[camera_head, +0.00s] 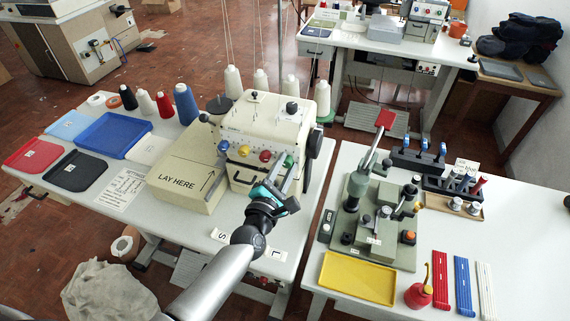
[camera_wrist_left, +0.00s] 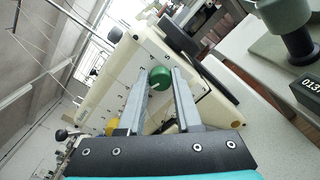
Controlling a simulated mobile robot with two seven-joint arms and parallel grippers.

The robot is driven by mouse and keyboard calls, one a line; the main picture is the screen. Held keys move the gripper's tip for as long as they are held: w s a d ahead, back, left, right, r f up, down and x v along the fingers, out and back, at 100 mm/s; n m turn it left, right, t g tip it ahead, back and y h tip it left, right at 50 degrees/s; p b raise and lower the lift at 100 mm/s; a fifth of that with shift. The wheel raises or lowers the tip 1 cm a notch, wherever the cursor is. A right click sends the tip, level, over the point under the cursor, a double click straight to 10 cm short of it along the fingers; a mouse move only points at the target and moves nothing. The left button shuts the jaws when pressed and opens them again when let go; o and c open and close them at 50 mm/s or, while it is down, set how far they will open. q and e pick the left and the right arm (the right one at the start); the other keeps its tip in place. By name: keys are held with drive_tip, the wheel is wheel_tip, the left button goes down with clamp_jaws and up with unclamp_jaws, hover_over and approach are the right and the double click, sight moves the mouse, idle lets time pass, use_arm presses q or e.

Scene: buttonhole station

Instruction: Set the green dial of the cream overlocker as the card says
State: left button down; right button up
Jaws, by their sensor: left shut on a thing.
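The cream overlocker (camera_head: 262,118) stands on the left table with a row of blue, yellow, red and green dials on its front. My left gripper (camera_head: 289,168) reaches the rightmost, green dial (camera_head: 288,160). In the left wrist view the green dial (camera_wrist_left: 159,77) sits between the two fingertips of my left gripper (camera_wrist_left: 160,82), which is shut on it. A pale pointer line shows on the dial; the number it points at is not clear. The white settings card (camera_head: 122,189) lies on the table at left; its small print is unreadable. My right gripper is not in view.
The cream "LAY HERE" block (camera_head: 187,181) adjoins the overlocker's left side. Trays, including a blue tray (camera_head: 113,133), and thread spools (camera_head: 186,104) lie farther left. The right table holds a green machine (camera_head: 378,215) and a yellow tray (camera_head: 358,278).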

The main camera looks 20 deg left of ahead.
use_arm(q)
drive_tip(key=m+p, duration=0.1)
drive_tip(key=m, duration=0.6)
drive_tip(key=shift+p, duration=0.3)
drive_tip(key=m, duration=0.3)
drive_tip(key=shift+m+y+p, duration=0.3)
drive_tip(key=shift+m+p, duration=0.1)
drive_tip(key=m, duration=0.3)
drive_tip(key=shift+p, duration=0.35)
drive_tip(key=m, duration=0.7)
drive_tip(key=shift+f+m+p, duration=0.1)
drive_tip(key=shift+m+p, duration=0.2)
drive_tip(key=shift+p, duration=0.1)
drive_tip(key=m, duration=0.3)
drive_tip(key=shift+m, duration=2)
